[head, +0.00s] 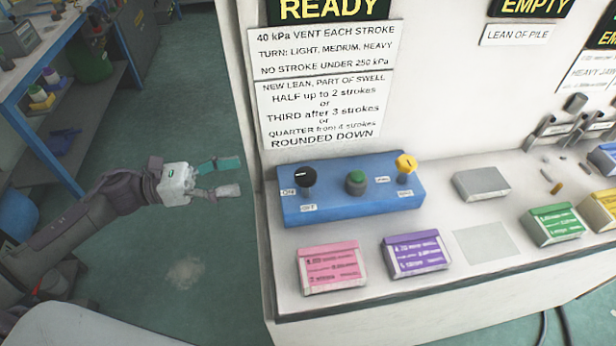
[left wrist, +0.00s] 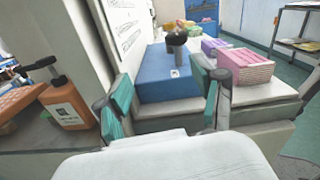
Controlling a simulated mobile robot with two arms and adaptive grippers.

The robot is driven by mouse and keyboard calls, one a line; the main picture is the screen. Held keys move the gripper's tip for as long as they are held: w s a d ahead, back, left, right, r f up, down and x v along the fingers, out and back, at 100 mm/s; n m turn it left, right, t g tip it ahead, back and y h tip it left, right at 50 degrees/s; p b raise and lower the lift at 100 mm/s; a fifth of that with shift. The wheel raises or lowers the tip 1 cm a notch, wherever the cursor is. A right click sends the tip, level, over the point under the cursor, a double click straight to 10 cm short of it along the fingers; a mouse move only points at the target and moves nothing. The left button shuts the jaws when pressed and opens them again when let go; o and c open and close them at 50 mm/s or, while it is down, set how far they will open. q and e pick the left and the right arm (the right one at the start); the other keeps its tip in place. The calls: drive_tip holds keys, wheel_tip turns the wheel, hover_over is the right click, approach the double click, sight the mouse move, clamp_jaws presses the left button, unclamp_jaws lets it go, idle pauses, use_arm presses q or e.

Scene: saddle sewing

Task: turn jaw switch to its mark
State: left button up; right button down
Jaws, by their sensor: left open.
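A blue control box (head: 340,205) stands on the white bench near its left edge. It carries a black knob (head: 305,178) at the left, with small labels beside it, a green button (head: 356,182) in the middle and a yellow knob (head: 405,165) at the right. In the left wrist view the blue box (left wrist: 163,82) and black knob (left wrist: 176,42) show ahead, between the open fingers (left wrist: 168,105). My right gripper is not in view.
Pink (head: 331,266) and purple (head: 415,254) packs lie in front of the box. A grey block (head: 482,183) and a green pack (head: 553,224) lie to its right. A sign panel rises behind. Open floor lies left of the bench, with a blue-framed workbench (head: 45,75) beyond.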

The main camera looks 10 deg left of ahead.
sight(306, 174)
use_arm(q)
drive_tip(key=d+p, duration=0.1)
drive_tip(key=d, duration=0.3)
drive_tip(key=w+d+r+m+g+p, duration=0.1)
drive_tip(key=d+p, duration=0.1)
drive_tip(key=d, duration=0.2)
drive_tip(key=w+d+m+g+p, duration=0.1)
drive_tip(key=d+p, duration=0.1)
drive_tip(key=d, duration=0.3)
drive_tip(key=shift+w+d+r, duration=0.1)
drive_tip(key=shift+r, duration=0.2)
drive_tip(key=shift+w+d+f, duration=0.2)
drive_tip(key=shift+d, duration=0.4)
drive_tip(key=c, duration=1.2)
